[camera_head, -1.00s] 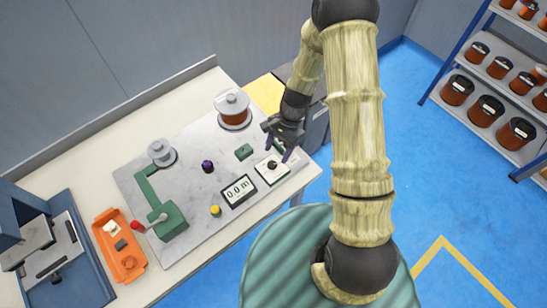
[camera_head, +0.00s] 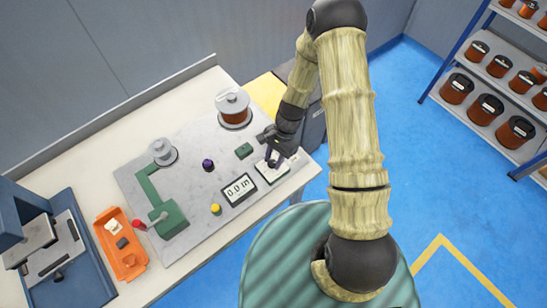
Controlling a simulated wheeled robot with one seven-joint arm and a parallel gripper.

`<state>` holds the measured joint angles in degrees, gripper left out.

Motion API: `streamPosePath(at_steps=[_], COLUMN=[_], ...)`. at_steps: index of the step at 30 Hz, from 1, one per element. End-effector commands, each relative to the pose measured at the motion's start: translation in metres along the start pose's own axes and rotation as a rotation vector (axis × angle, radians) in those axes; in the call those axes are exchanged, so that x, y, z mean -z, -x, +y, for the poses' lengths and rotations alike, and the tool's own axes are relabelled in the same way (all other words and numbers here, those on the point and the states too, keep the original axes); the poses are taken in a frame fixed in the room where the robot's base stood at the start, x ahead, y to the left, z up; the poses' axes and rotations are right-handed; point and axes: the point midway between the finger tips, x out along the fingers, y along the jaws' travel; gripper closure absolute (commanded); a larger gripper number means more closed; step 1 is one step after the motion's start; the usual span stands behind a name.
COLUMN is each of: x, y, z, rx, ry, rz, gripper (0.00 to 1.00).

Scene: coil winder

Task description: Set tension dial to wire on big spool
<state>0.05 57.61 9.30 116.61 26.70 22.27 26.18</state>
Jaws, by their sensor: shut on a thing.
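The tension dial is a small dark knob on a white plate (camera_head: 268,175) at the right end of the grey machine board (camera_head: 195,185). My gripper (camera_head: 273,161) is down at this plate, its fingers shut around the spot of the knob, which they now hide. The dial's pointer and setting cannot be read. The big spool (camera_head: 233,105), wound with copper-brown wire under a grey top, stands upright at the back of the board, left of my gripper and apart from it. Any label on it is too small to read.
A display (camera_head: 239,189) reads 0.0 m, beside a yellow button (camera_head: 215,209). A green block (camera_head: 244,151), a purple knob (camera_head: 208,165) and a green winder with a red-knobbed crank (camera_head: 170,220) share the board. An orange tray (camera_head: 120,248) lies left. Shelves of spools (camera_head: 490,105) stand right.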

Motion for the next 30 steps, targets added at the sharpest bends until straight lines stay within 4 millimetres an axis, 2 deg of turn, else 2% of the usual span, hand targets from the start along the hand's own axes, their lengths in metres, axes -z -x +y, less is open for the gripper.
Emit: streamPosePath(at_steps=[14, 30], x=[0.0001, -0.0015], y=[0.0, -0.0012], z=[-0.0009, -0.005], rx=[-0.045, -0.219], ry=[0.106, 0.525], rz=[0.0, 0.0], gripper=[0.92, 0.92])
